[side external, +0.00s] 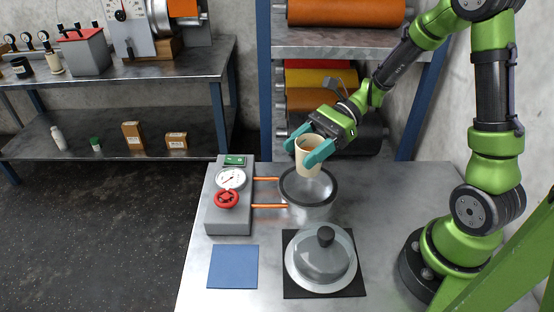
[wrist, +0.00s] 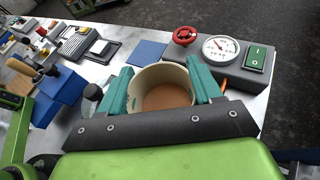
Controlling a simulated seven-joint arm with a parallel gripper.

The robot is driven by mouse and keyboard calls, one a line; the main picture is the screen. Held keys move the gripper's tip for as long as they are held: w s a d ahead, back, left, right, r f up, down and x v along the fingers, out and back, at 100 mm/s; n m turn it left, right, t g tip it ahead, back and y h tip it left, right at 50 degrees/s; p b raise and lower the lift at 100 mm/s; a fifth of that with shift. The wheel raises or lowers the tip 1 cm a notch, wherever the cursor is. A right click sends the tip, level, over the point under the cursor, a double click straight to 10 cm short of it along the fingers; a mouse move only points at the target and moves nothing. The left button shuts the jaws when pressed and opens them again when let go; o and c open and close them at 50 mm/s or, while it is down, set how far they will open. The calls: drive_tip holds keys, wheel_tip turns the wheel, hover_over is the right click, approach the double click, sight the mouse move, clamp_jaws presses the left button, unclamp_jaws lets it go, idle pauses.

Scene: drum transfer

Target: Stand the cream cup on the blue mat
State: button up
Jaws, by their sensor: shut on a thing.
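The cream cup (side external: 309,158) is held upright in my gripper (side external: 310,147), above the open metal drum (side external: 309,196). In the wrist view the cup (wrist: 160,80) sits between the two teal fingers of my gripper (wrist: 163,88), and brown contents show inside it. The fingers press on opposite sides of the cup. The blue mat (side external: 233,266) lies flat and bare at the front left of the metal table. The mat also shows in the wrist view (wrist: 148,53), beyond the cup.
A grey unit with a dial gauge (side external: 231,179) and a red handwheel (side external: 227,198) stands behind the mat, joined to the drum by orange pipes (side external: 268,206). A domed metal lid (side external: 321,260) sits on a black mat (side external: 359,287) right of the blue mat.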

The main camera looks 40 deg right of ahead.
drive_tip(key=s+a+r+n+g, duration=0.1)
drive_tip(key=s+a+n+g, duration=0.15)
drive_tip(key=a, duration=1.05)
drive_tip(key=m+t, duration=0.3)
hover_over(228, 267)
wheel_tip(228, 267, down, 11)
drive_tip(key=shift+a+r, duration=0.1)
drive_tip(key=shift+r, duration=0.1)
drive_tip(key=shift+f, duration=0.1)
drive_tip(key=o, duration=1.2)
drive_tip(key=shift+c, duration=0.2)
